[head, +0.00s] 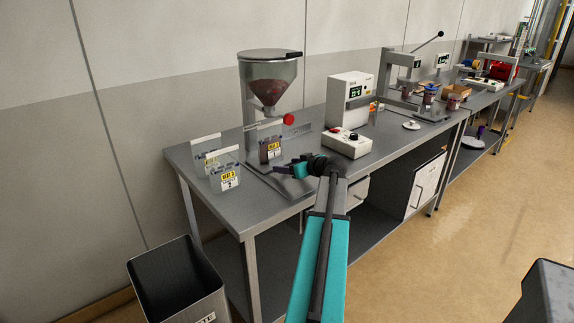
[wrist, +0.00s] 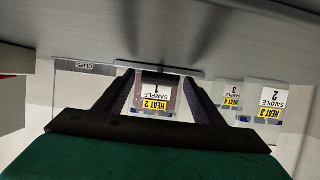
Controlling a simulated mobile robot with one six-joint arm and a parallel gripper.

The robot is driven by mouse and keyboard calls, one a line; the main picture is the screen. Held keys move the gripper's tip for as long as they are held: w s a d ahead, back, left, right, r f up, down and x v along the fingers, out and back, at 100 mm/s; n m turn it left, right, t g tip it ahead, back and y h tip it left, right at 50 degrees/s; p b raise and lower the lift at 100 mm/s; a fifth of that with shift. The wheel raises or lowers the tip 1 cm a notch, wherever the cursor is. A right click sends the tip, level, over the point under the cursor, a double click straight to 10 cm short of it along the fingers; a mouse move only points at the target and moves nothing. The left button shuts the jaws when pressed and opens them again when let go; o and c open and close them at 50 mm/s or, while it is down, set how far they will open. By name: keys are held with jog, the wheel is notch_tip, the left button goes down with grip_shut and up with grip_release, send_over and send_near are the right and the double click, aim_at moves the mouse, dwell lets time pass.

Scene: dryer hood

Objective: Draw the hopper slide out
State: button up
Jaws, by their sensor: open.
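The hopper (head: 268,80) is a grey metal funnel on a stand, with dark red material showing through its front. A red knob (head: 289,119) juts out to the right below the funnel; the slide's body is hard to make out. A labelled sample bag (head: 270,148) stands under the outlet. My gripper (head: 280,169) is open, low in front of the hopper stand and below the knob. In the wrist view, the bag marked HEAT 2, sample 1 (wrist: 156,93) appears upside down between the open fingers (wrist: 160,78). I cannot tell whether they reach around it.
More sample bags (head: 224,178) stand at the bench's left end. A white display unit (head: 350,98) and a control box (head: 346,142) stand right of the hopper. A dark bin (head: 178,285) is on the floor at front left. Open floor lies to the right.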

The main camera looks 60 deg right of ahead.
jog(key=shift+w+d+f, duration=0.2)
jog(key=shift+w+f, duration=0.05)
jog(key=shift+w, duration=0.35)
jog(key=c, duration=1.5)
jog(key=shift+a, duration=0.1)
